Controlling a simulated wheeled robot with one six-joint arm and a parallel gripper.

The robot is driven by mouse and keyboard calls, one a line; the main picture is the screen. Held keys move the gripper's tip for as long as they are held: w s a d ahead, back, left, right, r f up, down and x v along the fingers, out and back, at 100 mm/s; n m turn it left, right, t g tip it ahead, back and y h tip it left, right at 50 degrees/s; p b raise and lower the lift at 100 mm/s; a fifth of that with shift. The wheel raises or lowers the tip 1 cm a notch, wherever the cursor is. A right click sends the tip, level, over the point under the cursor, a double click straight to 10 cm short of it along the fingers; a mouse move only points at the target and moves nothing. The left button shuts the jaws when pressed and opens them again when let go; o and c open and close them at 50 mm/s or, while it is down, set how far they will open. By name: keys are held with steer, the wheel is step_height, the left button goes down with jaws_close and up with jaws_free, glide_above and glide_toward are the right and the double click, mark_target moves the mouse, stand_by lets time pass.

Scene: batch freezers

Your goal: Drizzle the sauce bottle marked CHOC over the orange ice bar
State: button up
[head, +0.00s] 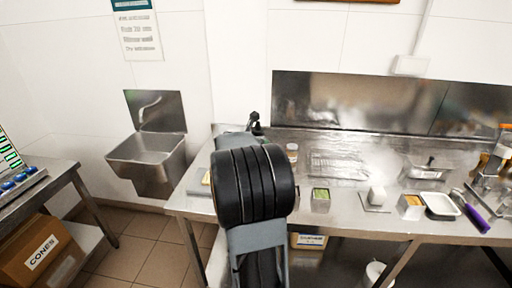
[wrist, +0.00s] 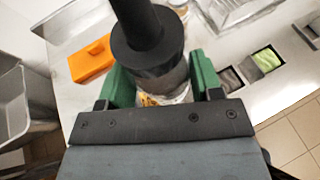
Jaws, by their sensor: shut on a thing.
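My gripper (wrist: 163,84) has its two green jaws shut on a bottle with a dark cap and long dark nozzle (wrist: 150,55). Its lower part looks pale with a bit of yellow, and no CHOC mark is readable. The orange ice bar (wrist: 91,59) lies on a pale surface, left of the bottle in the wrist view and apart from it. In the head view, my black arm link hides the gripper and most of the bottle. Only a small edge of the orange bar (head: 206,177) shows there. I see no sauce on the bar.
A sink (head: 148,160) is left of the counter. Bottles (head: 497,150) stand far right.

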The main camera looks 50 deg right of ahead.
steer(key=shift+r, duration=0.1)
stand_by(0.3)
steer(key=s+a+b, duration=0.1)
steer(key=s+a, duration=0.9)
steer(key=shift+s+a, duration=0.25)
steer(key=shift+s, duration=0.15)
